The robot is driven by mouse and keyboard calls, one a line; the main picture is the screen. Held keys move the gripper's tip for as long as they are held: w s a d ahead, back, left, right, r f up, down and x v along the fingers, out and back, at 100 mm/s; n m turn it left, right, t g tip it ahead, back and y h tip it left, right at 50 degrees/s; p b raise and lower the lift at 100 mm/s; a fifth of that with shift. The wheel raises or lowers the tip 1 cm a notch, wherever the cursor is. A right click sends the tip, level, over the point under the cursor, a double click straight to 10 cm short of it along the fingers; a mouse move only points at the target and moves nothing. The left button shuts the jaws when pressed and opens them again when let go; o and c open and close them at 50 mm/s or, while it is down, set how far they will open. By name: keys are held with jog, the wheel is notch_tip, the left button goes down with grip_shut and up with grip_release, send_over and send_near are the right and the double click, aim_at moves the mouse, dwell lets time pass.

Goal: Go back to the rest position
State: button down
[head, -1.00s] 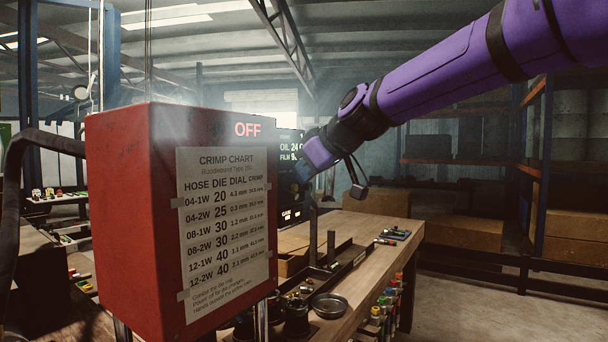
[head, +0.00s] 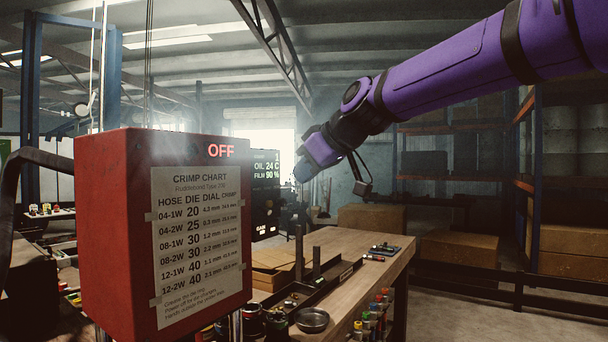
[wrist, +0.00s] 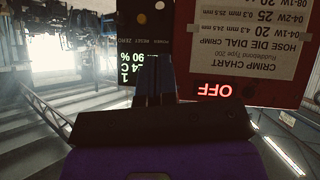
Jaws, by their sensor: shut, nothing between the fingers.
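My gripper (wrist: 155,62) shows at the middle of the wrist view as dark fingers, close together and with nothing between them. In the head view the purple arm reaches in from the upper right and ends above the workbench, right of the red machine box. The red box (head: 108,225) carries a crimp chart (head: 197,245) and a lit OFF sign (head: 221,151). In the wrist view, which is upside down, the box also shows at the upper right (wrist: 281,99).
The wooden workbench (head: 372,262) holds a metal bowl (head: 312,320), a dark tray and small tools. A dark display panel (head: 265,190) reads oil 24 C and film 90 %. Shelving with boxes (head: 455,249) stands at the right. Open floor lies right of the bench.

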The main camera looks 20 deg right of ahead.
jog(key=s+d+f+m+g+h, duration=0.2)
jog(key=s+d+f+m, duration=0.1)
jog(key=s+f, duration=0.6)
jog(key=s+d+f+m+g+h, duration=0.2)
jog(key=s+d+f+m, duration=0.2)
jog(key=s+f, duration=0.6)
jog(key=s+m, duration=0.1)
jog(key=s, duration=0.6)
jog(key=shift+s+d+f+h, duration=0.15)
jog(key=shift+d+h, duration=0.05)
jog(key=shift+h, duration=0.1)
